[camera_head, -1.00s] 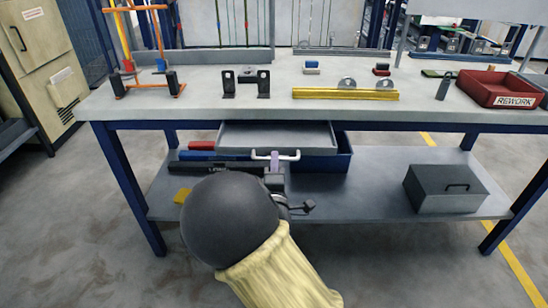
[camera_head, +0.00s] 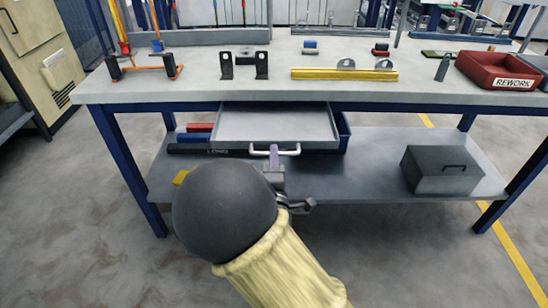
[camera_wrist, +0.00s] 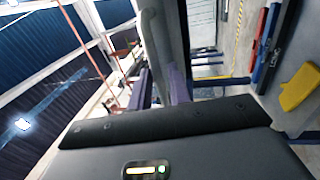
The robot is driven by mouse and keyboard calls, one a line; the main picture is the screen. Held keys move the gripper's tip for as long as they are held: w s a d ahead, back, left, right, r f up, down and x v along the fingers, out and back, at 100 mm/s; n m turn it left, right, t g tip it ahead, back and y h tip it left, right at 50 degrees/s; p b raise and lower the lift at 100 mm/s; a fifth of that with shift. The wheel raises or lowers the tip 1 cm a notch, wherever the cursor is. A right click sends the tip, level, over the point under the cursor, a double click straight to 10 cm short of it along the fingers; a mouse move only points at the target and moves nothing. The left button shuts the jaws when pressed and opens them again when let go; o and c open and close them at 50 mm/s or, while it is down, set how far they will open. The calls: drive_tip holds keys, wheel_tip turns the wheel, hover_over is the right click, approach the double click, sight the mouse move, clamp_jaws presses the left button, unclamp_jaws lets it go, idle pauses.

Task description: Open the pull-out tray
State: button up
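The pull-out tray (camera_head: 275,124) is a shallow grey drawer under the workbench top. It stands partly out toward me, and its empty inside shows. Its pale bar handle (camera_head: 288,152) is on the front edge. My gripper (camera_head: 273,157) is at the middle of the handle, with a purple finger upright against it. In the wrist view the handle (camera_wrist: 152,38) runs down between the two purple fingers (camera_wrist: 163,84), which look closed around it. My dark round wrist and cream arm sleeve hide part of the lower shelf.
The workbench top (camera_head: 200,92) carries a yellow rail (camera_head: 345,74), black brackets (camera_head: 244,66) and a red rework bin (camera_head: 500,70). Floor in front is clear.

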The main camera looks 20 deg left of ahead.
drive_tip(key=p+v, duration=0.6)
drive_tip(key=v, duration=0.4)
drive_tip(key=shift+s, duration=0.15)
drive_tip(key=shift+p+v, duration=0.9)
drive_tip(key=shift+p, duration=0.85)
